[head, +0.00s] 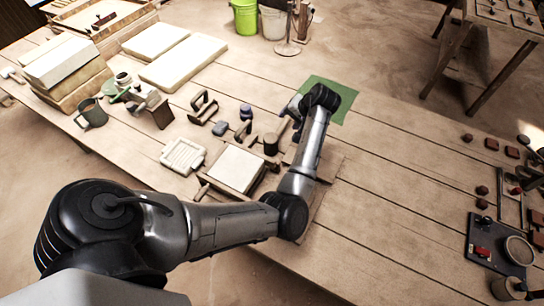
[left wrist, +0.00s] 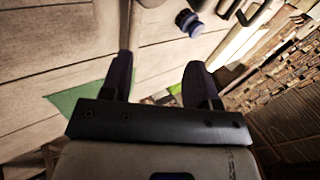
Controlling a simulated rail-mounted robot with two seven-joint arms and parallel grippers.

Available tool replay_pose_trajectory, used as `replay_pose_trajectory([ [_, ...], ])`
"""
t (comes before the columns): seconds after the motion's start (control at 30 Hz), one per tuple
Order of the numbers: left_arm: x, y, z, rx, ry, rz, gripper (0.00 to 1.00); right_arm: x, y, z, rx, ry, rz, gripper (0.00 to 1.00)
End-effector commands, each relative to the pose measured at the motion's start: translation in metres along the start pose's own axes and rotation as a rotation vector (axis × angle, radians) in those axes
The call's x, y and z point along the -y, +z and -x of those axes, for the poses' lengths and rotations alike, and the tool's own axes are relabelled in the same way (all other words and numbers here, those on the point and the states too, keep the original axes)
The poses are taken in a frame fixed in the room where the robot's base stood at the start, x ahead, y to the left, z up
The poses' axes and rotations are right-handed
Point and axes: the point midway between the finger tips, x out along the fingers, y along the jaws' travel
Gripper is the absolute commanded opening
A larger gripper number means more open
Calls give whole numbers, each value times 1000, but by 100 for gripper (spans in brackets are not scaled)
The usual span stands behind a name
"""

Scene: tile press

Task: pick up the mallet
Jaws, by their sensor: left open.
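A dark, round-headed tool (head: 270,144) stands among the hand tools left of my left forearm in the head view. It may be the mallet, but the arm and small size leave this unclear. My left gripper (head: 291,108) is above the table by the near-left edge of the green mat (head: 338,92), its fingers partly hidden by the wrist. In the left wrist view the left gripper (left wrist: 158,70) has its fingers spread, with nothing between them. A dark blue knobbed piece (left wrist: 188,22) lies beyond the right finger. My right gripper is not in view.
A framed pale slab (head: 236,168) and a white ribbed tray (head: 183,156) lie left of my forearm. Black-handled tools (head: 203,105) stand behind them. The planks right of the arm are clear up to the dark tray (head: 490,250).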

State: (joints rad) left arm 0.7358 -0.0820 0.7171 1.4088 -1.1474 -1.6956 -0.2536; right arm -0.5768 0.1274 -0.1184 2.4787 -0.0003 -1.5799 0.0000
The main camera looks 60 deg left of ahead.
Motion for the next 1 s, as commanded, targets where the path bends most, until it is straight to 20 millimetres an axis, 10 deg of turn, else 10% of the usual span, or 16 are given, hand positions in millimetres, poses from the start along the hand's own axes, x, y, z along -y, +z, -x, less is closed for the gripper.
replay_pose_trajectory([
  [0.2, -32, -14, -7, 62, 23, -34, 55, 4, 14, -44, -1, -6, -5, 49],
  [1.0, -41, -12, -87, 86, 29, -55, 55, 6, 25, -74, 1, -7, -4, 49],
])
